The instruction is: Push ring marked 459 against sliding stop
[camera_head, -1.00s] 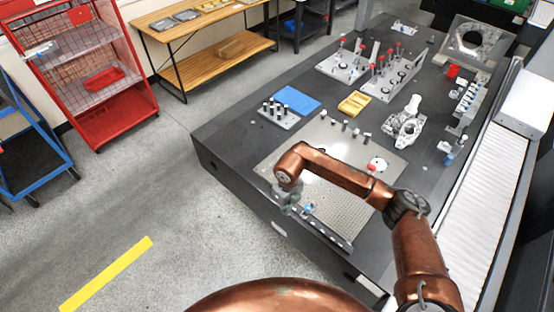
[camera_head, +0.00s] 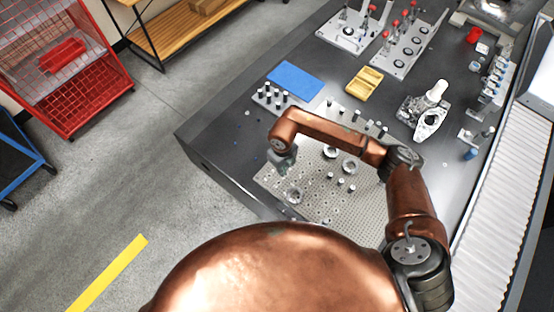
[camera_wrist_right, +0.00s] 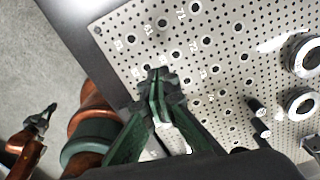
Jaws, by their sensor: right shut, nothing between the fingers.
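Pale rings stand on the perforated plate (camera_head: 345,205): one near its front-left edge (camera_head: 293,195), and two close together farther back, a nearer ring (camera_head: 349,167) and a farther ring (camera_head: 331,152). No 459 marking is legible, and I cannot pick out the sliding stop. My right gripper (camera_head: 284,166) hangs over the plate's left part. In the right wrist view the right gripper (camera_wrist_right: 158,80) is shut and empty, above the numbered holes. Two rings show at that view's right edge, apart from the fingers. A copper arm end at its left seems to be my left gripper (camera_wrist_right: 42,118); its jaws are unclear.
Small dark posts (camera_wrist_right: 258,105) stand near the rings. A blue mat (camera_head: 295,80), a yellow tray (camera_head: 364,83) and a pin block (camera_head: 270,97) lie behind the plate. A white-and-grey fixture (camera_head: 428,112) stands right. My arm covers part of the plate.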

